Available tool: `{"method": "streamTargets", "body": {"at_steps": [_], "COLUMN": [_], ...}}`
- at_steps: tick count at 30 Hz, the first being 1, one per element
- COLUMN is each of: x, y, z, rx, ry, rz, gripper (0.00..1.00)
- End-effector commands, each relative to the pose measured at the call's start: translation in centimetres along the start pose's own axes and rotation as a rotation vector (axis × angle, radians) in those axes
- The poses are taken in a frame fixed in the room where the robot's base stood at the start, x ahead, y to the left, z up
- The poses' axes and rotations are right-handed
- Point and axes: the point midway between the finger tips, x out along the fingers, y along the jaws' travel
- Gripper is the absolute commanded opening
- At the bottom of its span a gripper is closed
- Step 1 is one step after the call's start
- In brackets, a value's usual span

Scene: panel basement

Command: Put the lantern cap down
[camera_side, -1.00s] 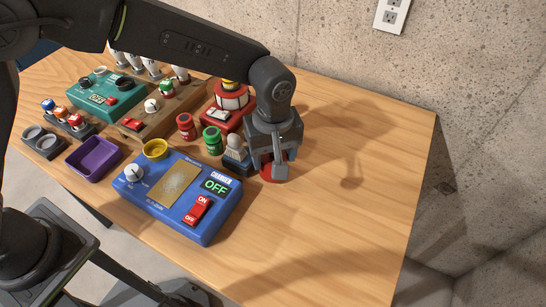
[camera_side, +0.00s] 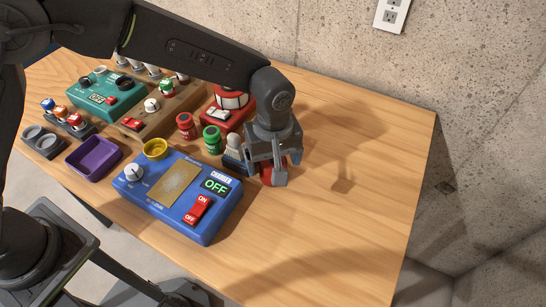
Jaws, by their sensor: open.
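My gripper (camera_side: 267,169) is at the right of the blue charger, low over the table. Its jaws are open, with one finger on each side of a red piece, which seems to be the lantern cap (camera_side: 266,177). The cap seems to rest on or very near the table, and the fingers hide much of it. Whether the fingers still touch it I cannot tell. The red lantern (camera_side: 231,100) stands behind, beyond the jars, partly covered by my arm.
The blue charger (camera_side: 179,195) reads OFF. A small white-topped figure (camera_side: 233,146) stands close left of my gripper, with green (camera_side: 212,139) and red (camera_side: 185,125) jars beyond. A purple tray (camera_side: 93,158) lies left. The table's right side (camera_side: 340,215) is clear.

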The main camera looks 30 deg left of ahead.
Motion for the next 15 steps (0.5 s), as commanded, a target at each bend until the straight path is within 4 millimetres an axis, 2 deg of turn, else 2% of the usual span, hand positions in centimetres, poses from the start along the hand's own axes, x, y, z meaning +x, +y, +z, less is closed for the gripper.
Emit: {"method": "streamTargets", "body": {"at_steps": [5,15], "x": [-1.4,-8.4], "y": [0.1,0.1], "z": [0.0,0.0], "rx": [0.0,0.0], "ry": [0.001,0.001], "rz": [0.004,0.006], "gripper": [0.87,0.87]}}
